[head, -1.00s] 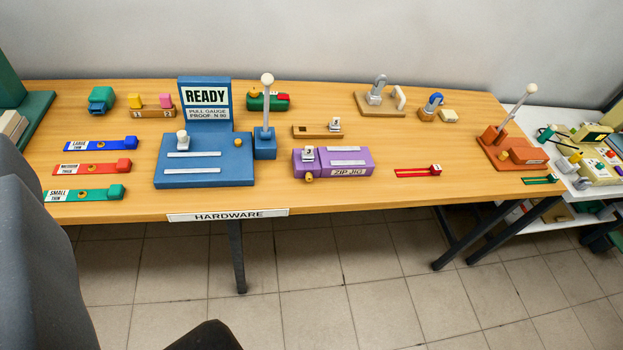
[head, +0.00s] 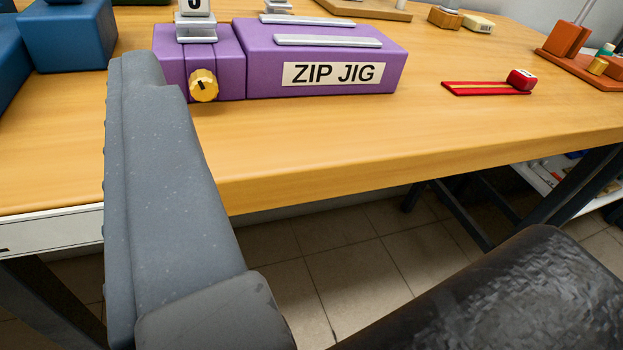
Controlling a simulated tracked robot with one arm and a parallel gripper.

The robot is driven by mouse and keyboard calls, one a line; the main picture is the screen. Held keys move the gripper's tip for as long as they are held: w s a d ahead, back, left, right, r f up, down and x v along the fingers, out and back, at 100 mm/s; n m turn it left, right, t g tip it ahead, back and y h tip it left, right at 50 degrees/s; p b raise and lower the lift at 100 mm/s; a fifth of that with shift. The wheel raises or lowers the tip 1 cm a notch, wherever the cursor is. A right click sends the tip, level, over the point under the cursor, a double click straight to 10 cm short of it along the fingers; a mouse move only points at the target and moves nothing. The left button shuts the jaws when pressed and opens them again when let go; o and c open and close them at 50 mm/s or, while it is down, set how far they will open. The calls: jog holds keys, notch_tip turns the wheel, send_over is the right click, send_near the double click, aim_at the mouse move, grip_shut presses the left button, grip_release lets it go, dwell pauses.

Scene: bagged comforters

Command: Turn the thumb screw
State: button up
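The thumb screw (head: 203,85) is a small round yellow knob with a dark mark on its face. It sits on the front of the left block of the purple zip jig (head: 325,75). My gripper (head: 150,150) shows as a grey part rising from the bottom left, its top end just left of the thumb screw in the picture. I cannot tell whether it touches the jig. Nothing held is visible, and the opening of the fingers cannot be made out. A dark textured part of mine fills the lower right.
A numbered metal slider piece (head: 195,25) stands on the jig above the screw. A blue block (head: 82,35) is close on the left. A red slider gauge (head: 490,85) lies to the right. The wooden table (head: 430,130) is clear in front of the jig.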

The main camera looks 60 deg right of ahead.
jog(key=m+h, duration=0.1)
jog(key=h, duration=0.1)
send_near(205, 93)
jog(key=shift+g, duration=0.4)
jog(key=b+x, duration=0.1)
jog(key=x, duration=0.1)
jog(key=b+x, duration=0.1)
jog(key=x, duration=0.2)
jog(key=shift+w+r+b, duration=0.2)
jog(key=shift+b, duration=0.15)
jog(key=shift+w+d+f, duration=0.1)
jog(key=shift+w+d, duration=0.1)
jog(key=shift+w, duration=0.1)
jog(key=shift+b+x, duration=0.3)
jog(key=shift+x, duration=0.75)
